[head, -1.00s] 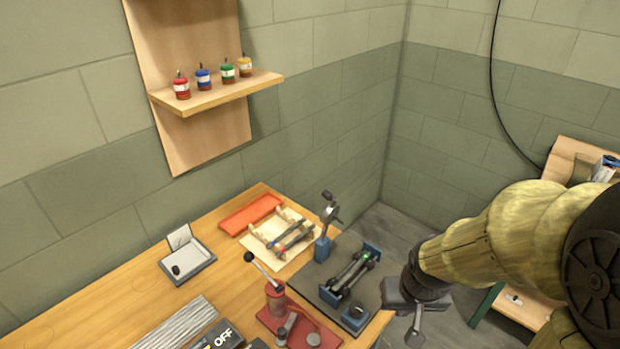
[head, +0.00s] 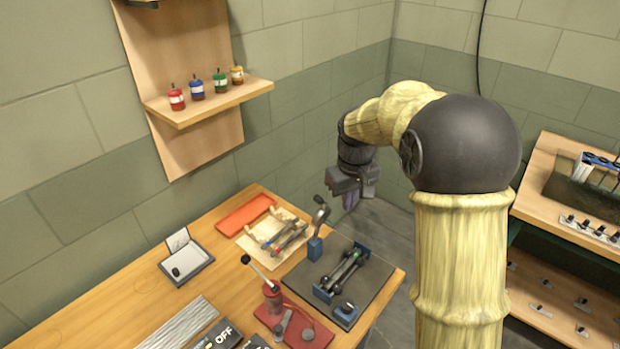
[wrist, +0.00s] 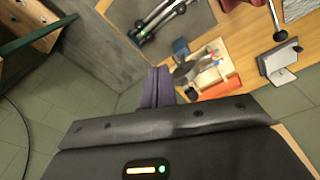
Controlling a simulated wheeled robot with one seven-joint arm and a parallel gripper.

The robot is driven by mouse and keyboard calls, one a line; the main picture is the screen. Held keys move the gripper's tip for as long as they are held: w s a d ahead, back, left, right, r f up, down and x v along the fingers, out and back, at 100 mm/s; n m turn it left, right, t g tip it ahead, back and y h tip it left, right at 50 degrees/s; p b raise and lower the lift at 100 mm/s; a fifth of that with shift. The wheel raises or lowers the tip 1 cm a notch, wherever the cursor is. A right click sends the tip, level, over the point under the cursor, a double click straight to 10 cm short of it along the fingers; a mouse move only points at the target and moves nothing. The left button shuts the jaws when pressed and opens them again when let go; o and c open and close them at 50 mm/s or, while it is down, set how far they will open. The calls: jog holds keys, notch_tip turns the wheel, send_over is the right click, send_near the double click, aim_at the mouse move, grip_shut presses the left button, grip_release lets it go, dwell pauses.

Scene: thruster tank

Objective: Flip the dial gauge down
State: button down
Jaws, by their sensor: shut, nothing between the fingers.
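The dial gauge (head: 320,201) appears as a small grey head on an arm atop a blue post (head: 315,247), at the back edge of a dark plate on the bench. Its head stands raised above the post. In the wrist view, the gauge (wrist: 184,72) and its blue post (wrist: 181,47) lie just right of my fingers. I see a gap between fingers and gauge in the head view.
The dark plate (head: 372,268) carries a roller fixture (head: 341,272) with a green light. A red lever press (head: 273,297), a wooden rack (head: 273,232) and an orange tray (head: 244,213) stand nearby. A wall shelf (head: 210,103) holds several small bottles. Open floor lies right of the bench.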

jog(key=w+a+r+n+p, duration=0.2)
jog(key=w+a+r, duration=0.2)
jog(key=w+a, duration=0.1)
jog(key=w+a+r+n+g+p, duration=0.1)
jog(key=w+a+r+n+p, duration=0.2)
jog(key=a, duration=0.4)
jog(key=shift+w+a+r+h, duration=0.3)
jog(key=shift+w+r, duration=0.4)
jog(key=shift+w, duration=0.25)
jog(key=s+d+f+p, duration=0.2)
jog(key=d+f+p, duration=0.1)
jog(key=f, duration=0.8)
jog(key=shift+s+d+p, duration=0.2)
jog(key=shift+s+p, duration=0.1)
jog(key=shift+p, duration=0.35)
